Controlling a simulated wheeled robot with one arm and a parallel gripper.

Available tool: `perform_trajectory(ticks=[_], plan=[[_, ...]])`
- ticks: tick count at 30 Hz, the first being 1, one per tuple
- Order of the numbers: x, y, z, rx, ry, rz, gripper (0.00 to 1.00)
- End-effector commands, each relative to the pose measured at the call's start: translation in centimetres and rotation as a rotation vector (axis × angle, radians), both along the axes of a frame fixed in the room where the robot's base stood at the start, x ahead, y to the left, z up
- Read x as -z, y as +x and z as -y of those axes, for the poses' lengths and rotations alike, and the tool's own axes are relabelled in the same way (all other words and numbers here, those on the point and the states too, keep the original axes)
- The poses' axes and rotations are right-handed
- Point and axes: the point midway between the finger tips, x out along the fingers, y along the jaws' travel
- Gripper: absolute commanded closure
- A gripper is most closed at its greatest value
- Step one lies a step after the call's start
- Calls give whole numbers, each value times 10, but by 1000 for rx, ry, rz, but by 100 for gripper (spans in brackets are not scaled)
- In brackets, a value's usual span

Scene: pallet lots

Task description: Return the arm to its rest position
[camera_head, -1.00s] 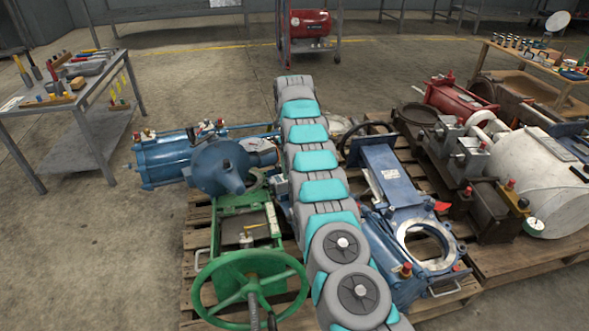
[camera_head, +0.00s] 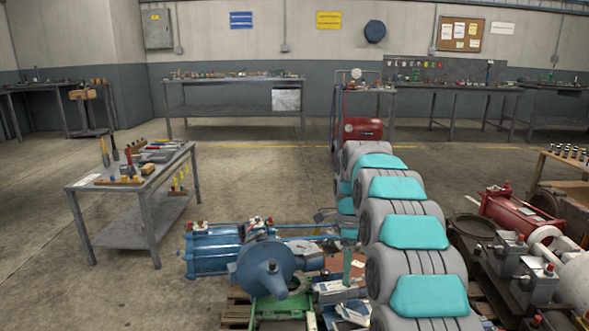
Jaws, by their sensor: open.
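My arm (camera_head: 415,232), grey with teal pads, reaches from the bottom right of the head view up and away over the pallet goods. Its far end stands in front of the red compressor tank. A part of it seems to hang down on its left side, but I cannot make out jaws there. My gripper does not show clearly; the arm hides that area. I see nothing held.
A blue pump-like unit (camera_head: 268,264) lies below and left of my arm. Red cylinder (camera_head: 508,212) and grey valve parts stand on the right. A tool table (camera_head: 110,210) is at left. The red compressor tank (camera_head: 363,129) is behind. Open floor lies between.

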Motion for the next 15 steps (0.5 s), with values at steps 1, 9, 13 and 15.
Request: perform_trajectory(ticks=[1, 9, 13, 15], plan=[[-10, -14, 0, -62, 12, 3, 24], [-44, -88, 0, -420, 74, 11, 24], [-55, -128, 0, -593, 101, 15, 24], [-59, -150, 0, -684, 116, 15, 24]])
